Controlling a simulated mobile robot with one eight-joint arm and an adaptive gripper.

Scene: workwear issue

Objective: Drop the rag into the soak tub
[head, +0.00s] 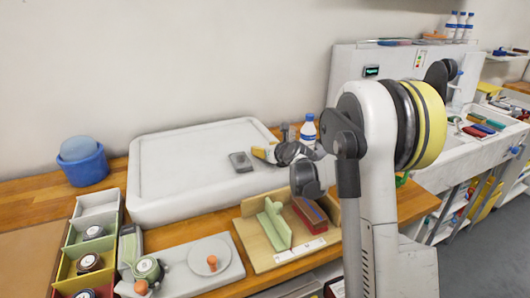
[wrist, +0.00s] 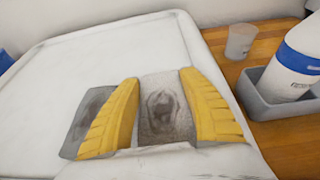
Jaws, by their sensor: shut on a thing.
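My gripper (head: 264,154) is over the right part of a large white tray (head: 160,205). In the wrist view its two yellow fingers (wrist: 160,115) are shut on a grey, dark-stained flat piece, which looks like the rag (wrist: 162,105). Whether it touches the tray is hard to tell. A second grey stained piece (wrist: 88,118) lies left of the fingers, partly hidden by one; it also shows in the head view (head: 240,162). A round blue tub (head: 84,171), likely the soak tub, stands left of the tray with a lighter blue rounded thing at its top.
A white bottle with a blue label (wrist: 298,62) stands in a grey holder (wrist: 270,105) beside a small cup (wrist: 240,41), right of the tray. In front are coloured bins (head: 88,235), a grey board (head: 210,282) and a wooden rack (head: 262,258). The tray's left part is clear.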

